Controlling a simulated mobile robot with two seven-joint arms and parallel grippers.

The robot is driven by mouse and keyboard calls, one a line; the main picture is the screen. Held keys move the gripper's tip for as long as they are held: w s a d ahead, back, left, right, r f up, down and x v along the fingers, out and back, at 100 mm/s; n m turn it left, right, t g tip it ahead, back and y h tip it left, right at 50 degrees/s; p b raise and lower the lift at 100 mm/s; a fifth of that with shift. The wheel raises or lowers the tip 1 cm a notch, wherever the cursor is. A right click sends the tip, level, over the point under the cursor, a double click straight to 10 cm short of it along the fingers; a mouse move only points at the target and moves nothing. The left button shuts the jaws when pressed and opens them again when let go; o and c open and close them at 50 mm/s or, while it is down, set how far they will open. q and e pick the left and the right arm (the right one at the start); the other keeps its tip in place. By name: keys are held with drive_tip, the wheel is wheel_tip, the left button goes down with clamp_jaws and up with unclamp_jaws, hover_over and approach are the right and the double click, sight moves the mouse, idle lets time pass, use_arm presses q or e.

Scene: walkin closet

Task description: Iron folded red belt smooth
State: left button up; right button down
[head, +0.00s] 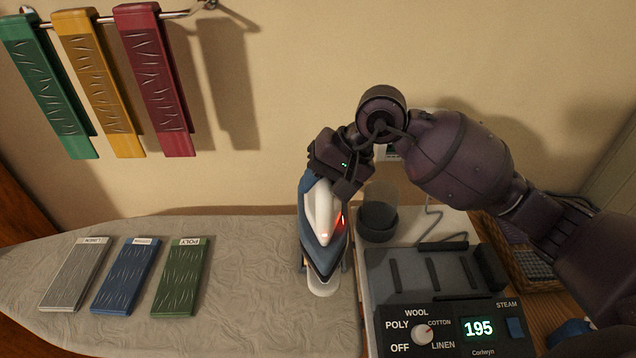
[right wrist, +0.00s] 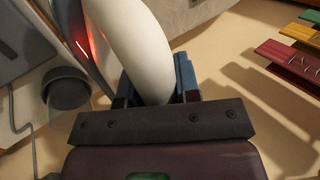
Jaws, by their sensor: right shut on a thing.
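The folded red belt (head: 155,80) hangs from the wall rail at upper left, rightmost of three, with wrinkle-like marks down its face. It also shows in the right wrist view (right wrist: 288,60). My right gripper (head: 340,165) is shut on the handle of the blue and white iron (head: 322,225). The white handle (right wrist: 140,45) passes between its fingers in the right wrist view. The iron glows red on one side and is at the board's right end, beside the station. Whether its soleplate touches anything is unclear. My left gripper is out of view.
Grey (head: 75,273), blue (head: 125,275) and green (head: 181,275) labelled folded pieces lie on the ironing board (head: 240,270). Green and yellow belts (head: 100,80) hang beside the red one. The control station (head: 440,325) reads 195, its dial toward COTTON. The board's middle is clear.

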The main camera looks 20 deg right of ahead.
idle(0.4)
drive_tip(key=shift+f+b, duration=0.3)
drive_tip(key=shift+b, duration=0.05)
drive_tip(key=shift+f, duration=0.1)
idle(1.1)
drive_tip(key=shift+s+f, duration=0.1)
idle(0.5)
idle(0.4)
drive_tip(key=shift+r, duration=1.45)
drive_tip(key=shift+r+p, duration=0.4)
drive_tip(key=shift+r, duration=1.3)
drive_tip(key=shift+f, duration=0.1)
